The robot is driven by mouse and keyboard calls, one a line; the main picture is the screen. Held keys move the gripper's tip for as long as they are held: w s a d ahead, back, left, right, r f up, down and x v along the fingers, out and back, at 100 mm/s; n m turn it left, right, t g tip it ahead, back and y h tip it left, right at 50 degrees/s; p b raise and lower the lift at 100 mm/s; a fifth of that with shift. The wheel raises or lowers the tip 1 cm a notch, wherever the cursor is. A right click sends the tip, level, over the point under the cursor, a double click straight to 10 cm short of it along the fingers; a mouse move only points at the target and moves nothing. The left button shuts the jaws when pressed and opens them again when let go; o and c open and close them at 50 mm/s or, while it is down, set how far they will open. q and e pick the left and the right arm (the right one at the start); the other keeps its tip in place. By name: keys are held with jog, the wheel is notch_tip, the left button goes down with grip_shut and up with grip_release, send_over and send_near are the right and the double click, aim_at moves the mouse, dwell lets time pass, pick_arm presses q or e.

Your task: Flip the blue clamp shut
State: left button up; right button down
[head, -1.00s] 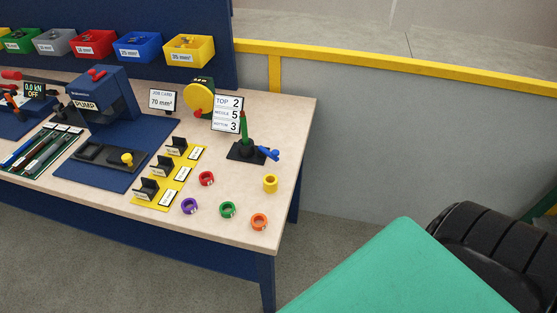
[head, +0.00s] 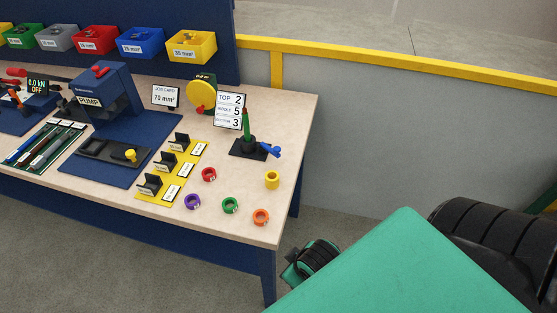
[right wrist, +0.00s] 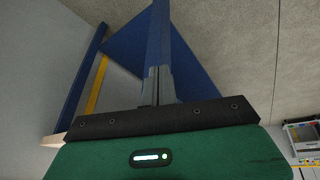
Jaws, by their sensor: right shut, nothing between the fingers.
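The blue clamp (head: 269,150) sticks out to the right of a black stand (head: 248,147) near the right end of the bench in the head view. A green upright rod (head: 245,124) rises from the stand. The clamp is small in the picture, and its exact angle is hard to tell. My right gripper (right wrist: 158,86) shows in the right wrist view with its fingers together and nothing between them. It points toward the blue bench leg and underside, apart from the clamp. My left gripper is not in view.
Loose rings, such as the red (head: 208,174), yellow (head: 272,180) and orange (head: 261,217), lie in front of the stand. A number card (head: 229,110) stands behind it. The bench's right edge (head: 300,150) is close to the clamp. A grey wall (head: 360,140) is beyond.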

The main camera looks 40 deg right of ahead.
aim_at(278, 158)
jog(key=w+d+r+n+t+h, duration=0.1)
jog(key=w+d+r+n+t, duration=0.3)
jog(key=w+r+n+t, duration=0.25)
jog(key=w+d+r+n+t+h, duration=0.1)
jog(key=w+d+r+n+t, duration=0.4)
jog(key=w+r, duration=0.25)
jog(key=p+x, duration=0.1)
jog(key=x, duration=0.3)
jog(key=p+x, duration=0.2)
jog(key=x, duration=0.3)
jog(key=shift+w+a+r, duration=0.15)
jog(key=shift+a, duration=0.05)
jog(key=shift+w+d+f+p, duration=0.15)
jog(key=shift+w+d+p, duration=0.2)
jog(key=shift+w+d, duration=0.1)
jog(key=shift+w+d+f+p, duration=0.2)
jog(key=shift+w+d+p, duration=0.1)
jog(key=shift+d, duration=0.15)
jog(key=shift+w+d+f, duration=0.3)
jog(key=shift+w+d, duration=0.15)
jog(key=shift+d, duration=0.2)
